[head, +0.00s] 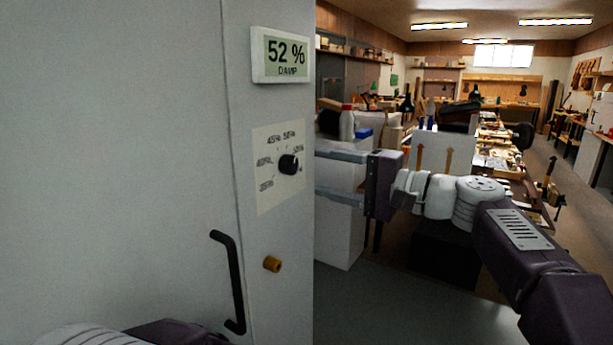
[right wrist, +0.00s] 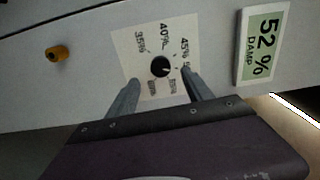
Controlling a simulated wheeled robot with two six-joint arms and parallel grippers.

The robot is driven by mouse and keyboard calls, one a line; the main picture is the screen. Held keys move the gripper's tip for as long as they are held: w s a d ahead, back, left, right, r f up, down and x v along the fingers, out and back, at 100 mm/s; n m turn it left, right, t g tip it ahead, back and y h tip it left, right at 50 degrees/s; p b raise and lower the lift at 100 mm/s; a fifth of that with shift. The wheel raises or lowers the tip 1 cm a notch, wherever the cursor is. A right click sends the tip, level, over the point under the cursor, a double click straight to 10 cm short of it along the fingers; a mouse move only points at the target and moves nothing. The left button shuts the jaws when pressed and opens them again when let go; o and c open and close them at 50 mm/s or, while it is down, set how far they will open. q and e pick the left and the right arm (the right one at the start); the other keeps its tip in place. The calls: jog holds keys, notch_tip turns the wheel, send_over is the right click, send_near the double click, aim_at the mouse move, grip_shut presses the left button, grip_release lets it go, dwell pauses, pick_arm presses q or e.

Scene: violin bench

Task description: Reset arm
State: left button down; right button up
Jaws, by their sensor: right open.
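My right gripper (head: 320,173) is open and empty, its two fingers pointing left at the right edge of the grey cabinet (head: 150,150). In the right wrist view my right gripper (right wrist: 161,77) has its fingertips on either side of the black dial (right wrist: 160,66) in the picture, with a gap to it. I cannot tell the distance to the panel. The dial (head: 288,164) sits on a pale scale card with percent marks. A display (head: 280,56) above reads 52 % DAMP. Part of my left arm shows at the bottom left; its gripper is out of view.
A black handle (head: 230,280) and a brass knob (head: 272,264) stick out from the cabinet. Behind my right arm stand a white cabinet (head: 340,235) and cluttered workbenches (head: 495,150).

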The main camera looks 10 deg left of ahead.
jog(key=shift+s+d, duration=0.25)
jog(key=shift+d, duration=0.35)
jog(key=s+d+f+m+g+h, duration=0.1)
jog(key=s+d+f+h, duration=0.2)
jog(key=f, duration=0.7)
jog(key=s+d+f+g+h, duration=0.1)
jog(key=s+d+f+h, duration=0.2)
jog(key=f, duration=0.8)
jog(key=s+d+f+m+g+h, duration=0.1)
jog(key=d+f+h, duration=0.35)
jog(key=f, duration=0.55)
jog(key=s+d+f+n+g+h, duration=0.3)
jog(key=s+d+f+n+h, duration=0.25)
jog(key=s+d+f, duration=0.95)
notch_tip(320, 180, up, 14)
jog(key=t+p, duration=0.1)
jog(key=p, duration=1.4)
jog(key=shift+w+a+h, duration=0.3)
jog(key=shift+w+h, duration=0.1)
jog(key=shift+w, duration=0.05)
